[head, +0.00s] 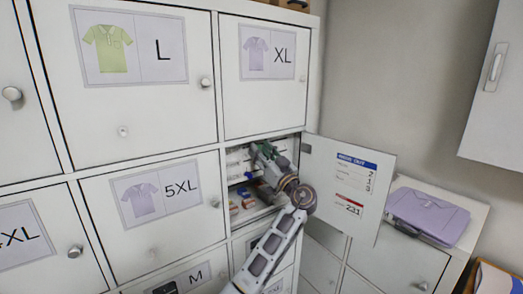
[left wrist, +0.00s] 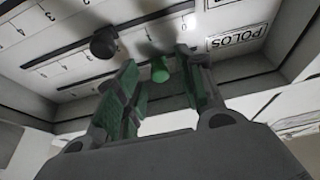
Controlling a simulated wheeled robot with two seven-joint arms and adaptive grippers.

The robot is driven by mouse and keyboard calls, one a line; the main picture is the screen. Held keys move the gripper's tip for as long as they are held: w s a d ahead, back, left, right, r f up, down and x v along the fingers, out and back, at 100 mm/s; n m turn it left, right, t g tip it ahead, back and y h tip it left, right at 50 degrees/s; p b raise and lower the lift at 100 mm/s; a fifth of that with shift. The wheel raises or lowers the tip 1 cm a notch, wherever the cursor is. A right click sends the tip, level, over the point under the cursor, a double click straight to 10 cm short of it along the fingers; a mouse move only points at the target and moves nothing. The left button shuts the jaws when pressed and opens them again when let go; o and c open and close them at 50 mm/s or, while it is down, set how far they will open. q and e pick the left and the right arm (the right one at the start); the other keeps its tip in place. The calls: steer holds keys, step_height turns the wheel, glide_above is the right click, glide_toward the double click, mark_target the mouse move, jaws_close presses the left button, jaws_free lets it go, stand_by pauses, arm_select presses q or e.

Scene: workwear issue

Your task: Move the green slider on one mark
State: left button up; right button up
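The green slider (left wrist: 160,70) shows in the left wrist view as a small round knob on the lower of two dark slots in a white panel (left wrist: 228,20) with numbered marks. My left gripper (left wrist: 156,62) is open, its two green-padded fingers on either side of the knob with gaps visible. I cannot tell the knob's exact mark. In the head view my left gripper (head: 262,157) reaches into the open compartment (head: 238,163) and hides the slider. My right gripper is in neither view.
A black knob (left wrist: 103,43) sits just left of my fingers, and a "POLOS" label (left wrist: 238,37) is at right. The open door (head: 349,190) with notices stands right of my arm. Small coloured items (head: 243,197) lie in the compartment.

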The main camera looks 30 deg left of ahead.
arm_select(q)
steer(key=shift+c, duration=0.4)
jaws_close()
steer(key=shift+w+d+f+b, duration=0.1)
steer(key=shift+w+d+b, duration=0.2)
steer(key=shift+w+b, duration=0.65)
steer(key=shift+w+d+b, duration=0.4)
steer(key=shift+w+b, duration=0.35)
steer(key=shift+b, duration=0.65)
steer(key=shift+o, duration=0.4)
jaws_free()
